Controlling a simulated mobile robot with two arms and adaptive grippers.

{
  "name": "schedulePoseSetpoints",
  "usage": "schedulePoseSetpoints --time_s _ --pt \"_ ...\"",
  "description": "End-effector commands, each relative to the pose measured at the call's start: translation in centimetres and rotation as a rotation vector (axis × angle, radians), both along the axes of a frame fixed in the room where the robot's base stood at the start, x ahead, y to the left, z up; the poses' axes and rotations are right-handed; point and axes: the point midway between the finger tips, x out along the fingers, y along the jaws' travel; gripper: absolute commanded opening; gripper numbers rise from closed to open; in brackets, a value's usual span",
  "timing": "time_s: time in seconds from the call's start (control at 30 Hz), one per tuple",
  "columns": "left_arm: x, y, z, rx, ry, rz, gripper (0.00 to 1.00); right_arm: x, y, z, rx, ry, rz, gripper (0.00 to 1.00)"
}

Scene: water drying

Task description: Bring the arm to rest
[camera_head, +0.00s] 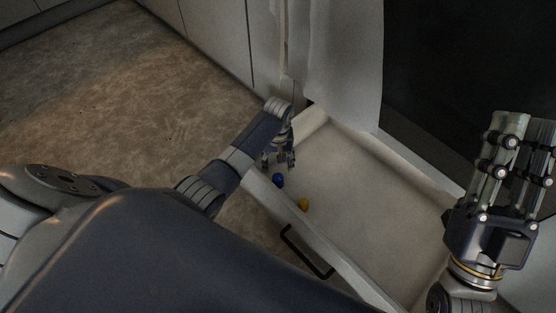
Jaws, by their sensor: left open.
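My left arm reaches in from the left. Its gripper (279,163) hangs fingers down over the near left part of an open white drawer (375,190). The fingers are apart, and I see nothing held between them.
The drawer's dark handle (306,252) is on its front face. A white cloth-like hanging (340,60) is behind the drawer, beside a dark appliance front (470,60). Pale cabinets (215,35) line the back. The brown floor (130,100) at left is clear.

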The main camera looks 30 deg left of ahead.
Motion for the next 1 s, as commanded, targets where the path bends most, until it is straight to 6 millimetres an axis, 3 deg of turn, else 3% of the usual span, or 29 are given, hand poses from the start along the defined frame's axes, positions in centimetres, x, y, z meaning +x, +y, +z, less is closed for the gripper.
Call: schedulePoseSetpoints --time_s 0.77,0.87,1.0 --pt "0.0 0.0 0.8 0.0 0.0 0.0 0.53 0.3 0.0 -0.2 -0.007 0.023 -0.001 0.25" --pt "0.0 0.0 1.3 0.0 0.0 0.0 0.53 1.4 0.2 -1.0 -0.028 0.094 -0.006 0.25" --pt "0.0 0.0 2.4 0.0 0.0 0.0 0.53 3.6 0.4 -3.6 -0.08 0.276 -0.015 0.25"
